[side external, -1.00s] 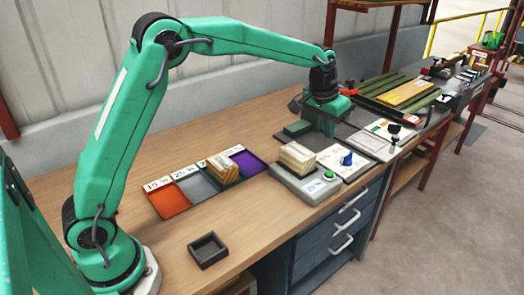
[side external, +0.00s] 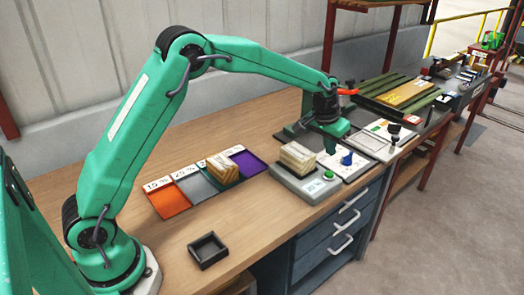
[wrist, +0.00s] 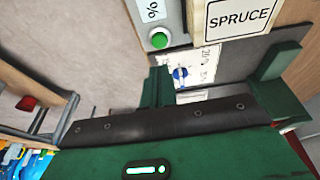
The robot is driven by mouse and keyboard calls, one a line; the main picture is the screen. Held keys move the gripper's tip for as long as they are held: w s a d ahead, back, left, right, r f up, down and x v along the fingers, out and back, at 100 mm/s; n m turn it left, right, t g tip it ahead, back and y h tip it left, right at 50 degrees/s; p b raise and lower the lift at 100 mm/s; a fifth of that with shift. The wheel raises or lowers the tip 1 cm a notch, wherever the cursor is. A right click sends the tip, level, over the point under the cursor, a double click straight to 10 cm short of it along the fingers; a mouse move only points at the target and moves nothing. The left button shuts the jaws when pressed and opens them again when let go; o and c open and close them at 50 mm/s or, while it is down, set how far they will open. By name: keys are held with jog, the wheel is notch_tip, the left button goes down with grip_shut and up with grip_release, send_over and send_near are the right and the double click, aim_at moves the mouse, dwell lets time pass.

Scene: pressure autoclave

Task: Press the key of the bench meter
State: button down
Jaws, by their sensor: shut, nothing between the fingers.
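The bench meter (side external: 292,186) is a grey box with a small display and a round green key (side external: 328,175) at its right front. A pale wood block (side external: 297,156) rests on it. In the wrist view the key (wrist: 158,40) shows near the top, uncovered, beside a percent display, and the block bears a SPRUCE label (wrist: 242,15). My gripper (side external: 329,149) is shut and empty. It points down behind the meter, beside the block, apart from the key. The gap between its tips and the panel below is hard to judge.
A white panel with a blue knob (side external: 346,159) lies right of the meter, close to my gripper. Coloured trays (side external: 170,200) hold another wood block (side external: 222,170) at left. A small black tray (side external: 207,250) stands in front. The bench between is clear.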

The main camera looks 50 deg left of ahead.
send_over(330, 173)
jog(key=f, duration=0.3)
jog(key=s+f, duration=0.1)
jog(key=f, duration=0.1)
jog(key=shift+a, duration=0.1)
jog(key=shift+f, duration=1.05)
